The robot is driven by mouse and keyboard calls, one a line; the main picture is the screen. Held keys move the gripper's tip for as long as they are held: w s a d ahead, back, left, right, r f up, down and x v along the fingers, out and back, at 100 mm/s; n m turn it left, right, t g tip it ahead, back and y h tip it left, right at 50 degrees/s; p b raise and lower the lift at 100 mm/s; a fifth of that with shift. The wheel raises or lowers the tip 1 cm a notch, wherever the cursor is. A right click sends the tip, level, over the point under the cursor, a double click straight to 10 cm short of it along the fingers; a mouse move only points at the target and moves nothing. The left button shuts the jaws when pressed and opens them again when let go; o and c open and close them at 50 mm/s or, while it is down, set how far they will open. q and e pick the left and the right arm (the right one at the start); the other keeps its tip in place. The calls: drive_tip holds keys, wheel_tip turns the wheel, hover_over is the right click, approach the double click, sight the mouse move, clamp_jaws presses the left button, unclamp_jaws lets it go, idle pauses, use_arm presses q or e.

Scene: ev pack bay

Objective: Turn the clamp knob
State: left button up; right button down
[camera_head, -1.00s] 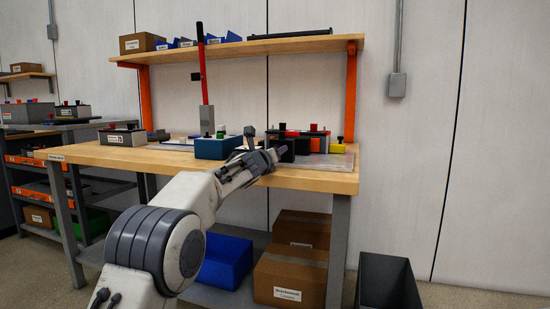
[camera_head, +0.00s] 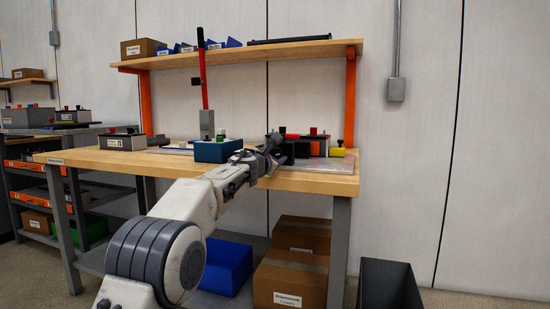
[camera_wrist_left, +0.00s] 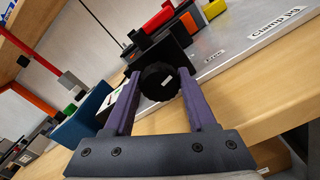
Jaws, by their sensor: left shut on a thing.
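In the head view my left gripper (camera_head: 272,153) reaches the front right of the workbench, and the arm hides the knob there. A dark block (camera_wrist_left: 172,50) stands right behind the knob. My right gripper is in neither view.
A metal plate (camera_wrist_left: 240,45) with a "CLAMP JIG" label lies beside the knob on the wooden bench (camera_head: 310,182). A blue box (camera_head: 215,151) stands left of the gripper. Red, yellow and black parts stand behind it. A red lever (camera_head: 203,80) rises at the back.

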use_arm(q)
drive_tip(key=m, duration=0.5)
drive_tip(key=shift+d+f+m+b, duration=0.15)
drive_tip(key=shift+f+m+b, duration=0.1)
drive_tip(key=shift+m+b, duration=0.1)
drive_tip(key=m, duration=0.5)
drive_tip(key=shift+b, duration=0.35)
drive_tip(key=shift+m, duration=0.25)
drive_tip(key=o, duration=1.4)
drive_tip(key=shift+r, duration=0.1)
drive_tip(key=shift+s, duration=0.1)
